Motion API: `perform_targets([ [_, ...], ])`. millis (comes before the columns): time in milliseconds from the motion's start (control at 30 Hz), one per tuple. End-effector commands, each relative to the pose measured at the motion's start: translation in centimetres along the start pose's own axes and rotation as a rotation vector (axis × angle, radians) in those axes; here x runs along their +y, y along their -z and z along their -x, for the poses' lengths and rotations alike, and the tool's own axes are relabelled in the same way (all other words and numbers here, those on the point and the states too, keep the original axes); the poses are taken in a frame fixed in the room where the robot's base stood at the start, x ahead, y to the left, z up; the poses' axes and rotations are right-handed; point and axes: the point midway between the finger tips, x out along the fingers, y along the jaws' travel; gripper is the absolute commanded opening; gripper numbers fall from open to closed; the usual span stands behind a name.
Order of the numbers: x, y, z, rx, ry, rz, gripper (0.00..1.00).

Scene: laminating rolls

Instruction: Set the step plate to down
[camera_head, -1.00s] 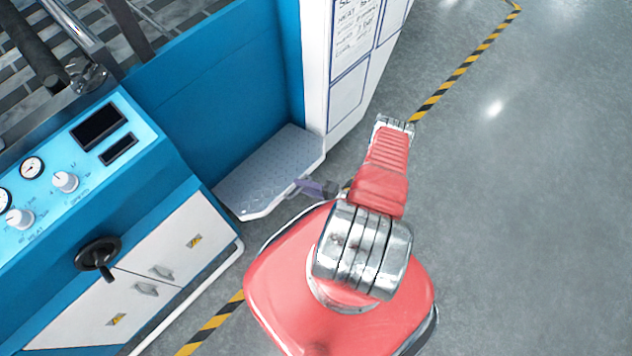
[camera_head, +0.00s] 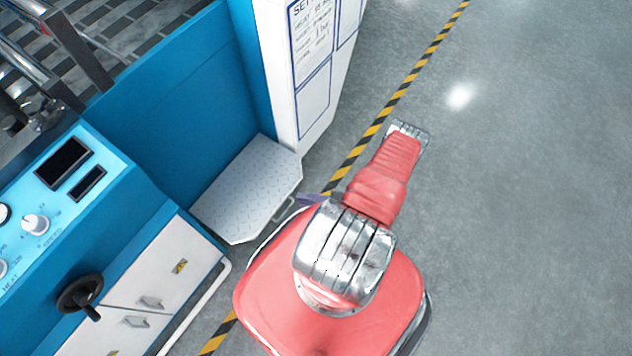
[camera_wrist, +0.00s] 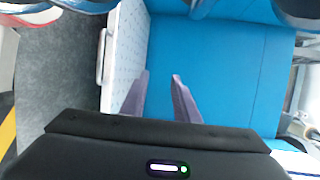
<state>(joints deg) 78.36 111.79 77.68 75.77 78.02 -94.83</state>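The step plate (camera_head: 248,190) is a grey, patterned metal plate at the foot of the blue machine. It juts out from the blue panel and looks roughly level in the head view; its exact tilt is hard to tell. A small metal handle (camera_head: 284,209) shows at its outer edge. In the wrist view the plate (camera_wrist: 126,58) stands at the left, with the handle (camera_wrist: 101,56) on its far left side. My gripper (camera_wrist: 159,76) has its two purple fingers apart with nothing between them. In the head view it (camera_head: 311,199) is beside the plate's outer edge, mostly hidden by my arm.
The blue panel (camera_head: 165,110) rises behind the plate. A white cabinet (camera_head: 302,90) with a printed sheet stands right of it. A control console (camera_head: 75,190) with a black handwheel (camera_head: 80,296) is at left. Open grey floor lies right of the striped line (camera_head: 400,92).

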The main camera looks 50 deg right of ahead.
Motion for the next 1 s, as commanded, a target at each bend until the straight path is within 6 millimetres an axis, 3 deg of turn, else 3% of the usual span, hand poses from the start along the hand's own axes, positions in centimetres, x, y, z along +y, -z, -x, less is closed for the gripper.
perform_targets([
  [333,0.1,0.0,3.3,0.000,-0.001,0.000,0.28],
  [1000,0.1,-0.1,3.6,-0.001,-0.001,-0.001,0.28],
])
